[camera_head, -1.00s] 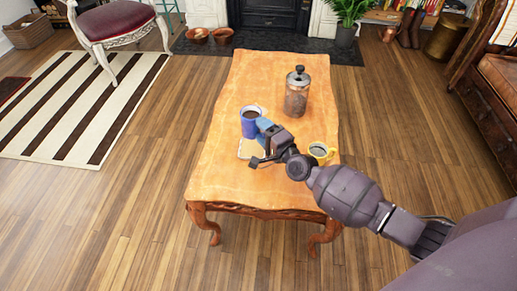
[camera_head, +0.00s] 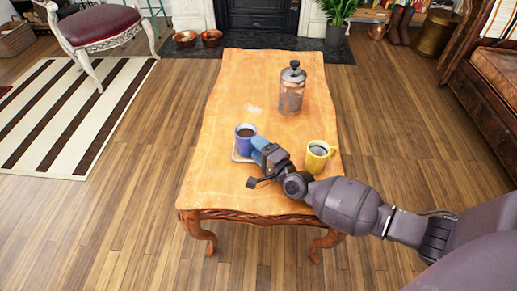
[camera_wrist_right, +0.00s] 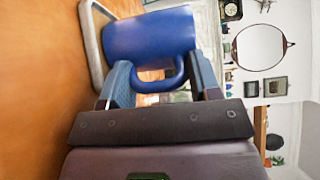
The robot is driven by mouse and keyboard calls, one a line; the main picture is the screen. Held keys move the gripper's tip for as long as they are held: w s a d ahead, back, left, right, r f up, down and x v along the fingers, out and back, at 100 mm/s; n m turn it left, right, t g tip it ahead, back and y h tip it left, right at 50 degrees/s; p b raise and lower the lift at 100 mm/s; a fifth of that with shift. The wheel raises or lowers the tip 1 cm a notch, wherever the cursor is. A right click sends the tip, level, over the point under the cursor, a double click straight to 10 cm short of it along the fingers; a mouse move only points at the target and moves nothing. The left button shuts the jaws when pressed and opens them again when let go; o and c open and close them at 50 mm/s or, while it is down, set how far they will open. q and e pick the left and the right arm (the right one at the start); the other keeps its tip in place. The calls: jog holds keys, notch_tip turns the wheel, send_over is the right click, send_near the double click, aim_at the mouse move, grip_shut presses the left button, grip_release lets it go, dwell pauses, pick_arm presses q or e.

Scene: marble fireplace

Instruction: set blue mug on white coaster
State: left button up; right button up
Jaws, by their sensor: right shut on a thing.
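The blue mug (camera_head: 245,138), full of dark liquid, stands upright over the white coaster (camera_head: 236,157) on the wooden table. My right gripper (camera_head: 259,149) is shut on the mug's handle from the near right side. The wrist view shows the blue mug (camera_wrist_right: 150,38) with its handle between the blue fingers of the gripper (camera_wrist_right: 161,76). There the coaster (camera_wrist_right: 90,45) shows as a pale rim right at the mug's base. Most of the coaster is hidden by the mug and gripper. Whether the mug rests fully on it is hard to tell. My left gripper is out of view.
A yellow mug (camera_head: 318,156) stands close to the right of my gripper. A glass French press (camera_head: 291,92) stands farther back on the table (camera_head: 225,190). The table's left and front parts are clear.

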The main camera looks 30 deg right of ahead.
jog(key=shift+f, duration=0.2)
jog(key=o, duration=0.9)
jog(key=shift+r, duration=0.2)
jog(key=shift+s+r, duration=0.1)
jog(key=shift+s, duration=0.05)
pick_arm(q)
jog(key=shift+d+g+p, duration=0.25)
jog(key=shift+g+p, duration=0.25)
jog(key=shift+p, duration=0.45)
pick_arm(e)
jog(key=s, duration=0.4)
jog(key=s+d, duration=0.1)
jog(key=s, duration=0.2)
jog(key=s+d, duration=0.1)
jog(key=s, duration=0.3)
jog(key=shift+s+d, duration=0.1)
jog(key=shift+s, duration=0.2)
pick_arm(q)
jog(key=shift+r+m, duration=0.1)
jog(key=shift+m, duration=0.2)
